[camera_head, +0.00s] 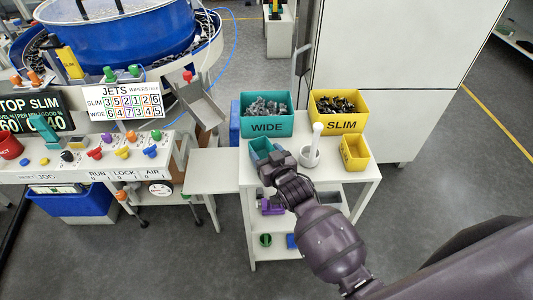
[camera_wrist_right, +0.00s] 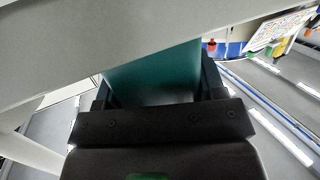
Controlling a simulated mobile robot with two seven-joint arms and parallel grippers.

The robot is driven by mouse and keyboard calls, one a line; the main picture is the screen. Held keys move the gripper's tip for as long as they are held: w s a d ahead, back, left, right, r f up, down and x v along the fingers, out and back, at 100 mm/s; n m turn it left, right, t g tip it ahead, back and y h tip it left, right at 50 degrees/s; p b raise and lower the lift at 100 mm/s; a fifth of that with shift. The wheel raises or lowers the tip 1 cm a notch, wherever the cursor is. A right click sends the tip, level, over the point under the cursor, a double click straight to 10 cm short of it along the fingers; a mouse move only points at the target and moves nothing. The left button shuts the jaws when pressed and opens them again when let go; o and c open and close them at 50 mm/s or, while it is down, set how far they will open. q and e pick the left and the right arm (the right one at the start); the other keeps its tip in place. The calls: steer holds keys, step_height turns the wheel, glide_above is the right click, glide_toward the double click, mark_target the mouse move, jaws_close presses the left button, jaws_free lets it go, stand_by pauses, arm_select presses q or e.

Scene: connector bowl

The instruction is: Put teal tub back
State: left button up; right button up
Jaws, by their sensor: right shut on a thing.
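The small teal tub (camera_head: 262,147) is at the front left of the white cart top (camera_head: 348,172), in front of the large teal bin marked WIDE (camera_head: 267,127). My right gripper (camera_head: 278,158) is shut on the teal tub from the front right. In the right wrist view the gripper (camera_wrist_right: 158,100) has the teal tub's wall (camera_wrist_right: 155,72) between its fingers. I cannot tell whether the tub touches the cart top. My left gripper does not show.
A small yellow tub (camera_head: 355,152) and the yellow SLIM bin (camera_head: 340,125) are further right. A white side shelf (camera_head: 212,170) left of the cart is clear. The control panel (camera_head: 80,165) is further left.

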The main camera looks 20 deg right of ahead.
steer(key=o, duration=0.9)
steer(key=shift+o, duration=0.2)
steer(key=shift+r, duration=0.15)
steer(key=s+d+r, duration=0.1)
steer(key=s+r, duration=0.1)
steer(key=s, duration=1)
steer(key=s+d+f+g+h, duration=0.1)
steer(key=s+d+f+g, duration=0.1)
steer(key=s+d+f, duration=0.2)
steer(key=s+d+f+g, duration=0.2)
steer(key=s+d+f, duration=0.2)
steer(key=s+f, duration=0.3)
steer(key=s+p, duration=0.1)
steer(key=s, duration=0.2)
steer(key=shift+d+f+g+h, duration=0.15)
steer(key=shift+d+g+h, duration=0.25)
